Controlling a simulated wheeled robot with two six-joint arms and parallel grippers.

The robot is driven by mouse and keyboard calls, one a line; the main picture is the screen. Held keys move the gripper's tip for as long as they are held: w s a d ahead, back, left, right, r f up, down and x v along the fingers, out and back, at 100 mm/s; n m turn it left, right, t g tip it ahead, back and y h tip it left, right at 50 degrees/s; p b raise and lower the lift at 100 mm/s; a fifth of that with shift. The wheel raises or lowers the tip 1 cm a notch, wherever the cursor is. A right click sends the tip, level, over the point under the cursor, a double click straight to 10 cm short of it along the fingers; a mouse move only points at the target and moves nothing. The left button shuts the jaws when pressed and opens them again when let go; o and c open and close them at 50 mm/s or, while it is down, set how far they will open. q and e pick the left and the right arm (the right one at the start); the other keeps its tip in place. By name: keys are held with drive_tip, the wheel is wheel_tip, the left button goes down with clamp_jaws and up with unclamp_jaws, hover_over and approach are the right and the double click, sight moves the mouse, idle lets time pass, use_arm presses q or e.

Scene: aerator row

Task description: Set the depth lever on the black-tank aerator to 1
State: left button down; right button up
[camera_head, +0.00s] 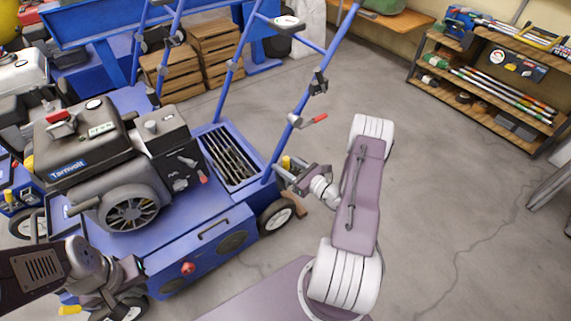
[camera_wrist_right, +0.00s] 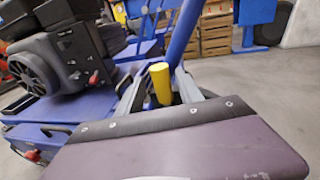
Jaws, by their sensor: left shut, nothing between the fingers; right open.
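The black-tank aerator (camera_head: 195,245) is blue, with a dark engine and a black tank (camera_head: 75,140) labelled Tarnvolt. A yellow grip (camera_head: 287,162), apparently the depth lever's, stands at its right side near the rear wheel. My right gripper (camera_head: 284,172) is open at this grip. In the right wrist view the yellow grip (camera_wrist_right: 160,84) shows upright between the two grey fingers (camera_wrist_right: 158,92), with no clear contact. The lever's lower part and any depth marks are hidden. My left gripper (camera_head: 136,268) is shut and empty near the aerator's front left corner.
A red-handled lever (camera_head: 314,120) sits on the blue handlebar, above my right gripper. A white-tank machine (camera_head: 22,70) stands at left. Wooden crates (camera_head: 215,50) are behind. A tool shelf (camera_head: 490,85) stands at right. The floor (camera_head: 450,200) between is clear.

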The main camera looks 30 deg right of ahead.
drive_tip(key=shift+d, duration=0.1)
drive_tip(key=shift+s+r, duration=0.1)
drive_tip(key=shift+s, duration=0.05)
drive_tip(key=p+v, duration=0.4)
drive_tip(key=v, duration=0.4)
drive_tip(key=shift+s, duration=0.35)
drive_tip(key=shift+d, duration=0.1)
